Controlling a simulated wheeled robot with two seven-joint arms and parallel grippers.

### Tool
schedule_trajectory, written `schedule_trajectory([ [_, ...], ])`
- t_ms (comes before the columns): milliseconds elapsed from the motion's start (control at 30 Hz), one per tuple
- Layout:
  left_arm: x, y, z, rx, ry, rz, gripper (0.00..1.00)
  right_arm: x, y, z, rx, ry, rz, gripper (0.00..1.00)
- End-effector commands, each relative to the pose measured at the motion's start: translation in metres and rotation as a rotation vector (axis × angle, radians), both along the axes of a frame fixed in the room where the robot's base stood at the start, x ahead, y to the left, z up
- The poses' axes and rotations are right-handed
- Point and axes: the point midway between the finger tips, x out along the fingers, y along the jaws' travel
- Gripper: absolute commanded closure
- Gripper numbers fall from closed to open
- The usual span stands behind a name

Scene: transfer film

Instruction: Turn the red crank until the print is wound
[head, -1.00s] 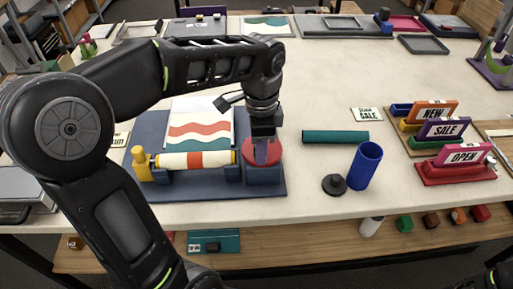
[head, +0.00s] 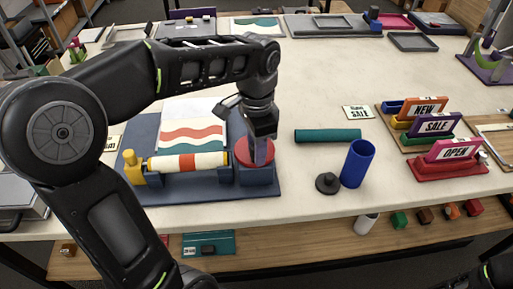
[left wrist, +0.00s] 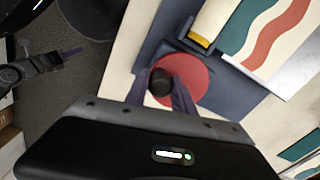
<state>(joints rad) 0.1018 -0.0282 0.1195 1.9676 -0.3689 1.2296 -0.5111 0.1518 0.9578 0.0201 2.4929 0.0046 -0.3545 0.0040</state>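The red crank (head: 242,151) is a round disc on a dark blue block at the right end of the press. Its black knob (left wrist: 160,82) stands off-centre on the disc in the left wrist view. My left gripper (head: 262,160) points down over the crank, its fingers closed on both sides of the knob. The disc also shows in the left wrist view (left wrist: 192,72). The roller (head: 190,163), cream with orange and yellow bands, lies left of the crank. The print (head: 190,112), a white sheet with orange and teal waves, lies behind the roller. My right gripper is out of view.
Colored sign holders (head: 447,168) are further right. The table between the press and the back trays is mostly clear.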

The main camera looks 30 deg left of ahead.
Motion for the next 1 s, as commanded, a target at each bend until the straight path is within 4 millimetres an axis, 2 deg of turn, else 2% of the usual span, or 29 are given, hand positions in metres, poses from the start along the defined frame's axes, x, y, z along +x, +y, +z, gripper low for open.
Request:
schedule_trajectory([
  [33, 0.000, 0.000, 0.000, 0.000, 0.000, 0.000, 0.65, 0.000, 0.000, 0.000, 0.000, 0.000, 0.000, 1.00],
  [200, 0.000, 0.000, 0.000, 0.000, 0.000, -0.001, 0.52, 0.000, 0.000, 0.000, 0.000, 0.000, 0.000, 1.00],
  [567, 0.000, 0.000, 0.006, -0.001, -0.001, -0.001, 0.52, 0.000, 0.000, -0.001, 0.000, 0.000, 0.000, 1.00],
  [867, 0.001, 0.000, 0.050, 0.000, -0.004, 0.000, 0.52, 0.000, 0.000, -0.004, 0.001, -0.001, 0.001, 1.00],
  [933, 0.000, 0.000, 0.067, 0.000, 0.000, 0.000, 0.52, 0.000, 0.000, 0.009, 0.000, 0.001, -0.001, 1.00],
  [1000, 0.000, 0.000, 0.075, 0.000, 0.000, 0.000, 0.52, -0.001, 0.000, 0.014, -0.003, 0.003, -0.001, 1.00],
])
